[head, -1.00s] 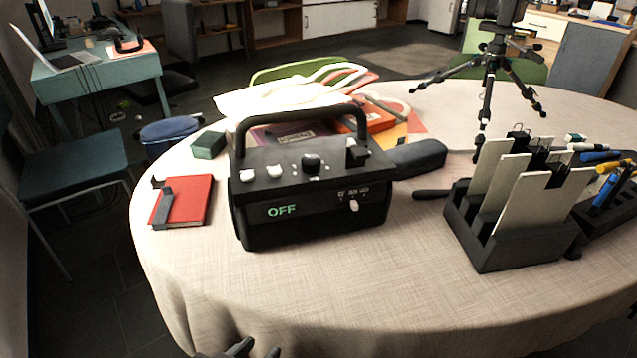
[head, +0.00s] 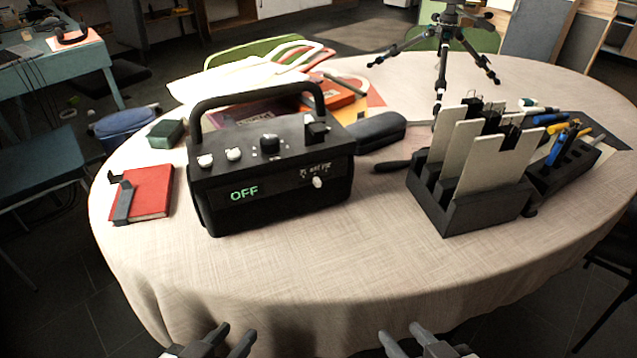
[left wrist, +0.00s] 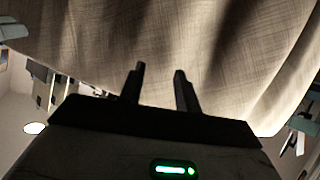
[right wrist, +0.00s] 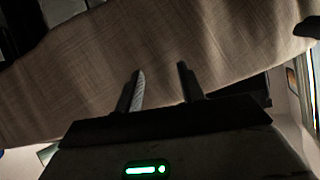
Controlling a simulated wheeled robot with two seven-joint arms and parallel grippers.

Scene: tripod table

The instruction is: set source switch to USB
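The black box with a carrying handle (head: 272,185) stands on the round table, and its display reads OFF in green. A small white switch (head: 318,183) sits on its front right below tiny labels, which are too small to read. White knobs and a black knob (head: 269,143) are on its top. My left gripper (head: 234,336) is open and empty at the table's front edge, below the box. My right gripper (head: 401,336) is open and empty to the right of it. Both wrist views show the left fingers (left wrist: 160,80) and right fingers (right wrist: 160,82) apart, facing the tablecloth.
A red book (head: 153,192) with a black clip lies left of the box. A black rack (head: 470,208) with white panels stands to the right, beside a pen holder (head: 560,172). A tripod (head: 442,60) stands behind. The cloth (head: 290,265) in front of the box is clear.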

